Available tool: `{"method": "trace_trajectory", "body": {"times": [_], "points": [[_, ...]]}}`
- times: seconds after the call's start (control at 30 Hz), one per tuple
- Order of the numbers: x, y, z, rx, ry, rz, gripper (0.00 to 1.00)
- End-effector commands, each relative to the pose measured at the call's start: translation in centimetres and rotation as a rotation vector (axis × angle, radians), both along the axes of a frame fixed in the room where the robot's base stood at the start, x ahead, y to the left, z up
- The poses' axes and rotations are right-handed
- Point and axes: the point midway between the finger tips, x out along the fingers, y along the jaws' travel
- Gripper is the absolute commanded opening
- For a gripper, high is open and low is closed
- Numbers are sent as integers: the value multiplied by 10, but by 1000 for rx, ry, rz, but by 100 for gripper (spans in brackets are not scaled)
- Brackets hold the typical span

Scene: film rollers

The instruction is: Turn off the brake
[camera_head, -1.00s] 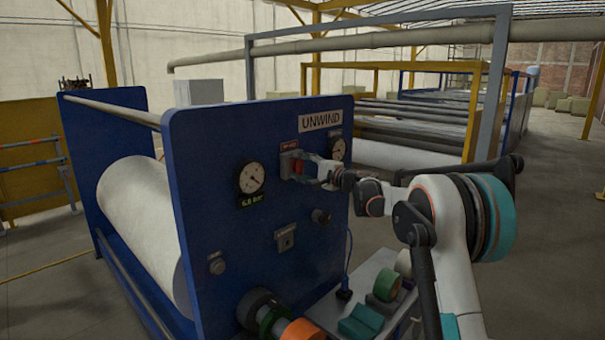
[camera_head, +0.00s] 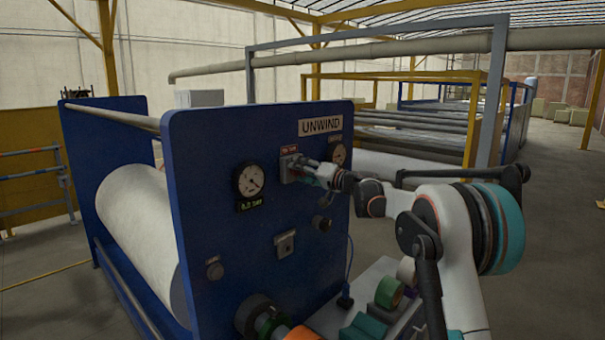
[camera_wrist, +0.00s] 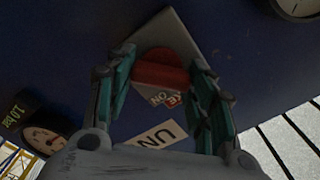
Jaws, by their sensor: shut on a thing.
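The red brake knob (camera_wrist: 162,72) sits on a pale square plate (camera_wrist: 176,32) on the blue unwind panel. Part of a small label reading "ON" shows beside the knob in the wrist view. My gripper (camera_wrist: 160,68) has its two teal-padded fingers on either side of the knob and is shut on it. In the head view my gripper (camera_head: 303,171) reaches the switch plate (camera_head: 289,163) from the right and hides most of the knob. The wrist view is tilted relative to the panel.
A round gauge (camera_head: 250,179) with a green readout is left of the switch, and another gauge (camera_head: 338,155) is to its right. Below are a keyed plate (camera_head: 285,244) and a dark knob (camera_head: 322,223). A tray with tape rolls (camera_head: 389,292) stands at lower right.

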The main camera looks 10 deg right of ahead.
Motion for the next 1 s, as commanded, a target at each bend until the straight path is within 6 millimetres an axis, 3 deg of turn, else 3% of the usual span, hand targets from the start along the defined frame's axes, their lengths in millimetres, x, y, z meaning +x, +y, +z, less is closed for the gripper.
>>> {"method": "trace_trajectory", "body": {"times": [0.77, 0.8, 0.87, 1.0], "points": [[-1, 1, -2, -85, -58, 2, 26], [-1, 1, -2, -85, -58, 2, 56], [-1, 1, -2, -84, -58, 2, 70], [0, 0, -1, -83, -58, 1, 70]]}}
